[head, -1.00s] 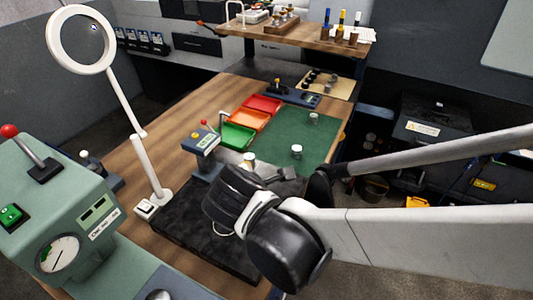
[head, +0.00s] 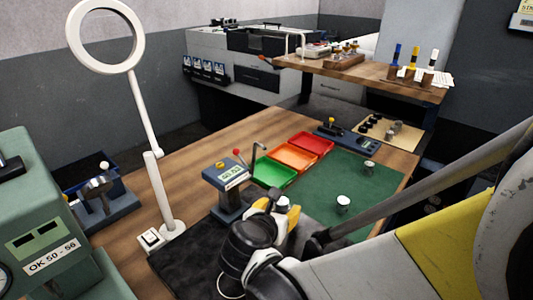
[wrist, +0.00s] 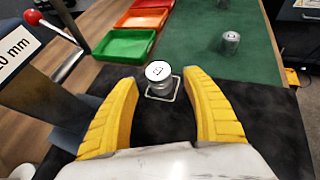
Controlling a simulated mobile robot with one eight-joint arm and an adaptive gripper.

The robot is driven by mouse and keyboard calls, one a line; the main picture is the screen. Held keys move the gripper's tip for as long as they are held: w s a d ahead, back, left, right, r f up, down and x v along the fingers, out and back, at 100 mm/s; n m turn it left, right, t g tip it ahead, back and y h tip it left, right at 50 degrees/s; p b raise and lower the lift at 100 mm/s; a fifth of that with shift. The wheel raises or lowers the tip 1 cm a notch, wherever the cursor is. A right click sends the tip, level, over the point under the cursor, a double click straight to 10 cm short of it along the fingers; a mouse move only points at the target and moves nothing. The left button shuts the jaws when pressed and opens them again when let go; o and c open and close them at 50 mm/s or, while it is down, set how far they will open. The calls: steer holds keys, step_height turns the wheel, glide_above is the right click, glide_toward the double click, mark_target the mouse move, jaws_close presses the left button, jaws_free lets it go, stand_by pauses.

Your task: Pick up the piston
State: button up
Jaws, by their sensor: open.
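A short metal cylinder with a white marked top, which looks like the piston (wrist: 159,74), stands upright on the black mat inside a white square outline. My gripper (wrist: 160,80) is open, with its yellow fingers on either side of this piston and a visible gap to each. The piston is between and slightly beyond the fingertips; its lower part shows. In the head view my gripper (head: 287,213) is at the edge of the black mat, partly hidden by my arm, with the piston's pale top (head: 283,201) showing beside it.
Similar cylinders stand on the green mat (head: 320,180), one nearer (head: 343,204) and one farther (head: 369,166). Green (head: 273,174), orange (head: 295,158) and red (head: 312,144) trays lie left of it. A gauge stand (head: 226,180) is close left of my gripper. A ring lamp (head: 166,232) stands farther left.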

mark_target(280, 207)
steer(key=x, duration=0.3)
steer(key=shift+b, duration=0.35)
jaws_close()
steer(key=shift+r, duration=0.1)
